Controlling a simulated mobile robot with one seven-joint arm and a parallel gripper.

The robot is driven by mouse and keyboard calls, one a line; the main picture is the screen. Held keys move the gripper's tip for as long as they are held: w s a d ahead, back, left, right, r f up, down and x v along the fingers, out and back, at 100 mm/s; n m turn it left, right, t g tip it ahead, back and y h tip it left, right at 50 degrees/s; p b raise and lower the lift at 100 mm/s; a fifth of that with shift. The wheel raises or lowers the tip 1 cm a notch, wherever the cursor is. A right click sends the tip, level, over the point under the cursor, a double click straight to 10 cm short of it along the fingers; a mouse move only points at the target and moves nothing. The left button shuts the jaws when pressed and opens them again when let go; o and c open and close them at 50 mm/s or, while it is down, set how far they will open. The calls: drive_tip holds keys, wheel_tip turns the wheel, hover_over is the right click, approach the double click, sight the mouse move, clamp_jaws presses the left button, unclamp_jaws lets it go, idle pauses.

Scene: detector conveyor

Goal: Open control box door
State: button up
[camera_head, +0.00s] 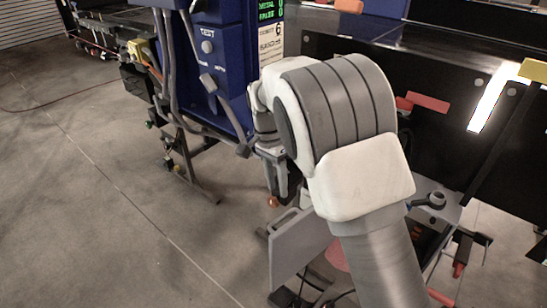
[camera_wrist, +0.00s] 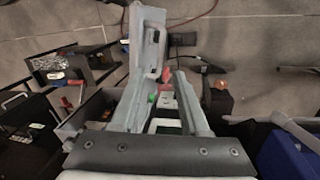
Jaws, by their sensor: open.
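The control box (camera_head: 440,195) is a grey box low at the right, partly hidden behind my arm in the head view. A flat grey panel that looks like its door (camera_head: 300,252) stands out to the left of it, apparently swung open. In the wrist view the door (camera_wrist: 149,28) rises beyond the fingers, with a dark latch-like part on it. My gripper (camera_head: 280,185) is open and points down above the door. In the wrist view its fingers (camera_wrist: 160,95) are spread, with small red and green parts showing between them. I cannot tell whether a finger touches the door.
A blue detector cabinet (camera_head: 220,65) with hanging cables stands behind my gripper. A dark conveyor (camera_head: 420,45) runs along the back right. A rack with bins (camera_wrist: 60,65) shows at the left in the wrist view. The concrete floor (camera_head: 90,200) at the left is clear.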

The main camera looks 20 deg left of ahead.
wheel_tip(320, 180, up, 8)
drive_tip(key=a, duration=0.1)
drive_tip(key=shift+w+r, duration=0.15)
drive_tip(key=shift+w, duration=0.3)
drive_tip(key=s+d+r+n+t+y, duration=0.1)
drive_tip(key=s+d+r, duration=0.3)
drive_tip(key=d, duration=0.5)
drive_tip(key=s+d+r+n+t+y, duration=0.1)
drive_tip(key=s+d+r, duration=0.1)
drive_tip(key=d+r, duration=0.55)
drive_tip(key=s+d+f+n+t, duration=0.3)
drive_tip(key=s+d+n+t, duration=0.1)
drive_tip(key=s+d, duration=0.9)
drive_tip(key=s, duration=0.3)
drive_tip(key=shift+s+d+n+t, duration=0.15)
drive_tip(key=shift+s+n+t, duration=0.15)
drive_tip(key=shift+s, duration=0.05)
drive_tip(key=shift+d, duration=0.2)
